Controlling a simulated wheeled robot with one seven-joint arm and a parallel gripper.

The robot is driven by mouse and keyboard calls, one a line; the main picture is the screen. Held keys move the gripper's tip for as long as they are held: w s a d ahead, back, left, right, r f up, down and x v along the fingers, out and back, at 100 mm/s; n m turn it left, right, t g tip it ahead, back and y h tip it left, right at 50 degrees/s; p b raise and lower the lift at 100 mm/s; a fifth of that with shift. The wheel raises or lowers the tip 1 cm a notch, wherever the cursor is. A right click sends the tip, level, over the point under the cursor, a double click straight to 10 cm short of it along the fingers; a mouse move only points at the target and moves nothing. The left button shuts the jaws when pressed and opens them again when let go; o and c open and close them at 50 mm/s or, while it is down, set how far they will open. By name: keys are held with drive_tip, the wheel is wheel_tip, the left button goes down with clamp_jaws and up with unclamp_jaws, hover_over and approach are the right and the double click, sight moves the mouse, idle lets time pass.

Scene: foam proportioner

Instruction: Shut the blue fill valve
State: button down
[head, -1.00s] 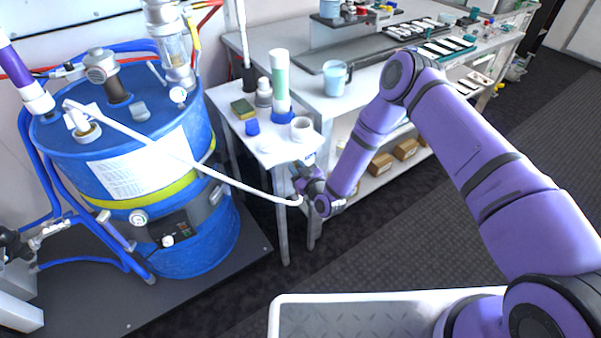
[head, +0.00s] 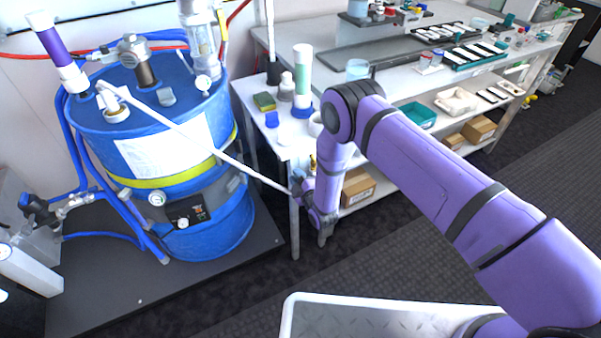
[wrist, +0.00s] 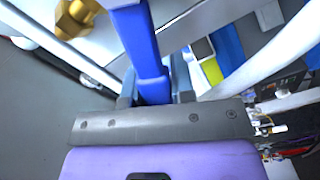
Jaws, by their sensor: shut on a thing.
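The blue valve handle (wrist: 145,50) is a flat blue bar in the wrist view. It runs from the top edge down between my jaws (wrist: 154,90), which are closed around its lower part. A brass fitting (wrist: 76,17) shows beside it at upper left. In the head view my gripper (head: 303,184) is low at the near corner of the white side table, by the end of a long white pipe (head: 190,138). A small brass piece (head: 313,163) shows just above it. The valve body and most of the handle are hidden there by my gripper and wrist.
A blue drum (head: 182,235) with hoses and gauges stands at left on a dark platform. The side table holds a green-and-white tube (head: 302,78), a sponge (head: 264,102) and bottles. A workbench (head: 330,40) stands behind my arm. Dark floor is open at right.

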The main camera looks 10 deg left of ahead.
drive_tip(key=shift+s+a+f+n, duration=0.15)
drive_tip(key=shift+f+n, duration=0.75)
drive_tip(key=shift+n, duration=0.4)
drive_tip(key=shift+s+a+f+n, duration=0.1)
drive_tip(key=shift+f+n, duration=0.8)
drive_tip(key=shift+n, duration=0.4)
drive_tip(key=c, duration=1)
unclamp_jaws()
drive_tip(key=shift+o, duration=0.2)
drive_tip(key=v, duration=1)
drive_tip(key=shift+s+d, duration=0.25)
drive_tip(key=shift+s, duration=0.05)
